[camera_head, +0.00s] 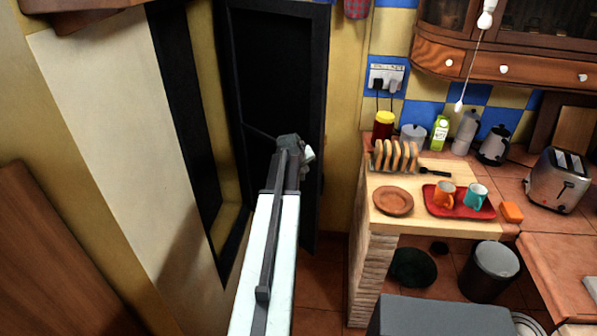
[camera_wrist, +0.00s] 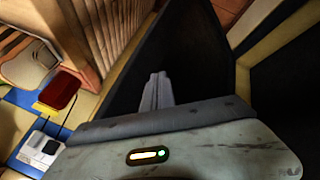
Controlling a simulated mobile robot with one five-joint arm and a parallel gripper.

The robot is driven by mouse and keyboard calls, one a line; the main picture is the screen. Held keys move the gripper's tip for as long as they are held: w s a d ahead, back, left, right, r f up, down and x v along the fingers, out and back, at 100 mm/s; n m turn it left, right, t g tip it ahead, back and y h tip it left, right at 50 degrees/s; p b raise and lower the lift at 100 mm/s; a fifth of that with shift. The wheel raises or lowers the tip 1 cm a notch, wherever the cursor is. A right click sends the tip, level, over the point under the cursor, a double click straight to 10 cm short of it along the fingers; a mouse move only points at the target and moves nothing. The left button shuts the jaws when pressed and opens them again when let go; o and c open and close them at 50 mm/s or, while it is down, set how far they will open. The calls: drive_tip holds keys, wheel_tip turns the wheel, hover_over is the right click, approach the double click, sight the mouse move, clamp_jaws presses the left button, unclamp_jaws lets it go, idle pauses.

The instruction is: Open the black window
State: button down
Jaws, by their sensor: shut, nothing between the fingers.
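The black window (camera_head: 278,60) is a tall dark panel in the upper middle of the head view. It stands at an angle to the black frame (camera_head: 188,110) in the left wall, with a yellow recess showing between them. My gripper (camera_head: 306,158) is in front of the panel's lower half; whether it touches the panel I cannot tell. In the wrist view my gripper's fingers (camera_wrist: 157,90) are together and empty, pointing along the dark panel (camera_wrist: 195,55). My arm hides part of the panel's lower left.
A wooden counter (camera_head: 440,222) stands to the right, with a toast rack (camera_head: 394,157), a plate (camera_head: 393,201) and a red tray (camera_head: 440,207) with two mugs. A bin (camera_head: 488,272) stands below. Some tiled floor shows between panel and counter.

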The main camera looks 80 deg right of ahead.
drive_tip(key=shift+w, duration=0.1)
drive_tip(key=a+f+p+v, duration=0.1)
drive_tip(key=a+p+v, duration=0.1)
drive_tip(key=p+v, duration=0.6)
drive_tip(key=v, duration=0.3)
drive_tip(key=shift+a, duration=0.5)
